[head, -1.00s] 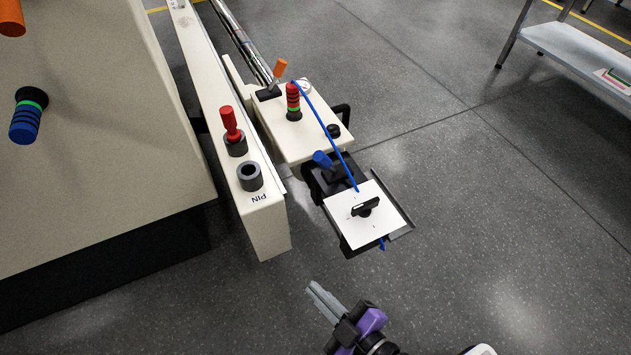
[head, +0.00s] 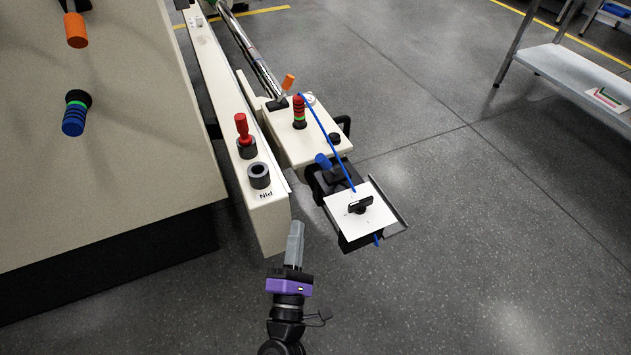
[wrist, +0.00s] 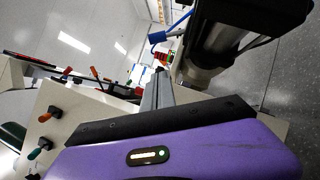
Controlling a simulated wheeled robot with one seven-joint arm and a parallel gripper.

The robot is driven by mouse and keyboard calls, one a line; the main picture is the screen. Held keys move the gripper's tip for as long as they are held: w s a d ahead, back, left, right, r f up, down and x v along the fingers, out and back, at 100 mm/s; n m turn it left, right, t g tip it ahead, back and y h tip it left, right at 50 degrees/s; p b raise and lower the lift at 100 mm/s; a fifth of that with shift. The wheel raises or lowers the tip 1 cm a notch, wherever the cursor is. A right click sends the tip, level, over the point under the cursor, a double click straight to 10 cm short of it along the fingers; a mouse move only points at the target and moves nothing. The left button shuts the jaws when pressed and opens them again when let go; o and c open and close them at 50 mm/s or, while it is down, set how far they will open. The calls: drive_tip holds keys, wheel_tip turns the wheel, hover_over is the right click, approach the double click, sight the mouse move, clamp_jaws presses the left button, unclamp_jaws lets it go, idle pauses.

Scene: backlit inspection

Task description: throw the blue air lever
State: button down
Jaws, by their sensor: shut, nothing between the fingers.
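The blue lever (head: 323,160) sticks up from a black block, just behind the white plate with a black knob (head: 360,204). A thin blue hose (head: 327,142) passes beside it. In the wrist view a blue handle (wrist: 157,37) shows above the fingers and looks like this lever. My gripper (head: 296,228) is shut and empty, fingers pointing up the picture. It is in front of the near end of the cream rail, left of and below the lever, apart from it. The fingers also show in the wrist view (wrist: 158,90).
The cream rail (head: 268,225) carries a red-handled pin (head: 242,128) and an empty dark socket (head: 260,175) marked PIN. A large cream panel (head: 120,160) fills the left.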

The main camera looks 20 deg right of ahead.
sight(327, 167)
drive_tip(key=s+d+b+x, duration=0.1)
drive_tip(key=x, duration=0.5)
drive_tip(key=d+r+b+x, duration=0.1)
drive_tip(key=b+x, duration=0.1)
drive_tip(key=x, duration=0.4)
drive_tip(key=shift+d, duration=0.35)
drive_tip(key=shift+r, duration=0.3)
